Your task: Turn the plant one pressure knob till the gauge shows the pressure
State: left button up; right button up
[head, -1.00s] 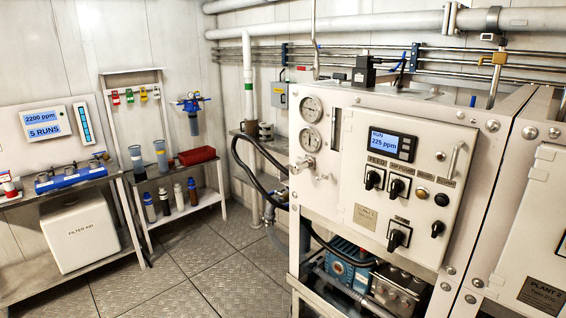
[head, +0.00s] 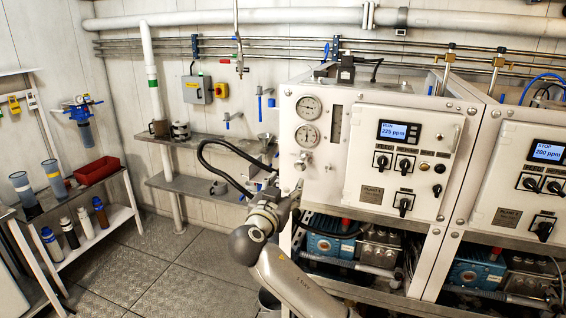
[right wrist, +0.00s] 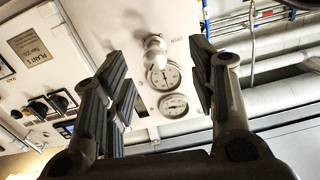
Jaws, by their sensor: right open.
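The plant one panel (head: 345,190) is a white cabinet front with a lit display reading RUN 225 ppm. Two round gauges sit at its left, the upper gauge (head: 308,107) and the lower gauge (head: 307,135). The pale pressure knob (head: 302,163) sticks out just below them. My right gripper (head: 296,192) is just below the knob in the head view. In the right wrist view the open fingers (right wrist: 158,68) are apart and empty, with the knob (right wrist: 154,42) and gauges (right wrist: 163,77) seen between them. The needle readings are too small to tell. My left gripper is not in view.
A black hose (head: 222,146) loops left of the panel, near my right arm. The plant two panel (head: 515,190) stands to the right, its display reading STOP 200 ppm. A shelf with a red bin (head: 97,170) and bottles is at the left. Floor there is clear.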

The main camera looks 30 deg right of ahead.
aim_at(300, 165)
jog(key=shift+m+h, duration=0.4)
jog(key=shift+m, duration=0.2)
jog(key=w+d+r+p, duration=0.1)
jog(key=d, duration=0.2)
jog(key=w+d+r+p, duration=0.1)
jog(key=d, duration=0.1)
jog(key=shift+w+d+r+p, duration=0.3)
jog(key=shift+d+p, duration=0.05)
jog(key=p+x, duration=0.1)
jog(key=x, duration=0.2)
jog(key=shift+w+a, duration=0.15)
jog(key=shift+w, duration=0.1)
jog(key=shift+w+d+f+p, duration=0.15)
jog(key=shift+w+d+p, duration=0.2)
jog(key=shift+d, duration=0.15)
jog(key=shift+w+d+f, duration=0.1)
jog(key=shift+w+d, duration=0.05)
jog(key=shift+d, duration=0.05)
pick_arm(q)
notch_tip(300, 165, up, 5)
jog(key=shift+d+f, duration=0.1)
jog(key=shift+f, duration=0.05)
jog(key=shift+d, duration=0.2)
pick_arm(e)
jog(key=shift+c, duration=0.2)
